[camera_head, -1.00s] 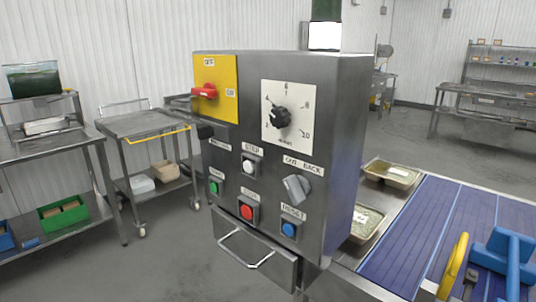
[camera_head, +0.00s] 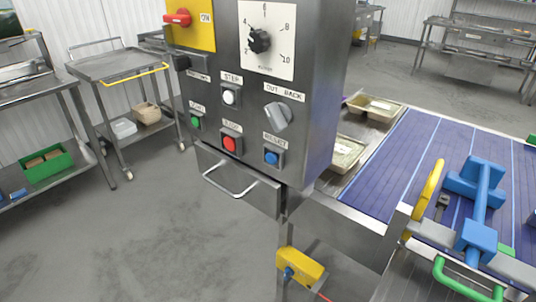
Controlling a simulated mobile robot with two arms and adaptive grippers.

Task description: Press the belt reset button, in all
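A blue button (camera_head: 271,158) sits at the lower right of the front of a steel control cabinet (camera_head: 320,90), under a label that seems to read RESET. A second blue button (camera_head: 289,272) is on a yellow box (camera_head: 307,266) low under the near end of the belt frame, with a red cord or cable at its lower right. I cannot tell from the pictures which of the two is the belt's. Nothing touches either button. Neither of my grippers is in view.
The cabinet also carries a red button (camera_head: 230,144), a green one (camera_head: 195,122), a white one (camera_head: 229,97), a grey knob (camera_head: 278,115), a black dial (camera_head: 259,41) and a red switch (camera_head: 178,18). A drawer handle (camera_head: 231,188) juts out below. The blue belt (camera_head: 400,160) runs right.

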